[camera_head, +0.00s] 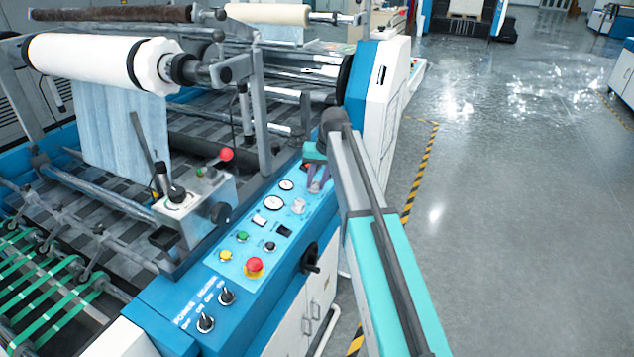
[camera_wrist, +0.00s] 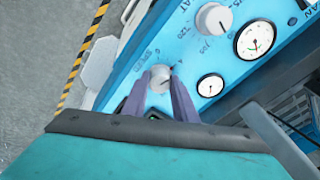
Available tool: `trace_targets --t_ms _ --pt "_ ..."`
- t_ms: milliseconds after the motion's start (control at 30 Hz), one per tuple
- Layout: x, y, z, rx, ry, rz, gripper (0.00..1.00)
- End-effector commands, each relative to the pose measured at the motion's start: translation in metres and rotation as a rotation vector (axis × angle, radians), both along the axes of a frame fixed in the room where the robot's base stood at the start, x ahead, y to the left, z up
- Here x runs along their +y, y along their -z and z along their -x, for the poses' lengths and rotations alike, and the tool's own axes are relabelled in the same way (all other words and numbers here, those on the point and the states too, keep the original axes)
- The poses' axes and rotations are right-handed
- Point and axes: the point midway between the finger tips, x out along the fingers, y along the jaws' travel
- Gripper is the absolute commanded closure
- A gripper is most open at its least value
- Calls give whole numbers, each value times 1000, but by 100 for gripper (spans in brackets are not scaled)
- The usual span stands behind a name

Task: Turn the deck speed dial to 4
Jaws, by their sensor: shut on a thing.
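The deck speed dial (camera_wrist: 159,78) is a small light-grey knob on the blue control panel (camera_wrist: 135,60), with printed lettering that looks like "SPEED" beside it. My gripper (camera_wrist: 160,83) is shut on the dial, with one purple finger on each side of it in the wrist view. In the head view my gripper (camera_head: 315,180) reaches down to the far end of the panel, and its fingers partly hide the dial. The dial's pointer and the number it stands at cannot be read.
A larger grey knob (camera_wrist: 213,18) and two round gauges (camera_wrist: 254,36) (camera_wrist: 210,85) sit close to the dial. A red emergency button (camera_head: 255,265) and two black switches (camera_head: 205,322) are nearer on the panel. Open grey floor (camera_head: 500,200) lies to the right.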

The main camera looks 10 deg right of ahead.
Motion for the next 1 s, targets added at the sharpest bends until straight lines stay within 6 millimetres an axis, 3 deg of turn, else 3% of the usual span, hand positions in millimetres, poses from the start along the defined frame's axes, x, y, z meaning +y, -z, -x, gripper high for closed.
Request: trace_targets --t_ms 167,200,300,767,1000 --pt "0 1 2 6 0 0 97" --pt "0 1 2 6 0 0 73" --pt "0 1 1 5 0 0 56" --pt "-1 -3 1 1 2 -1 56" --pt "-4 -20 5 0 2 0 56"
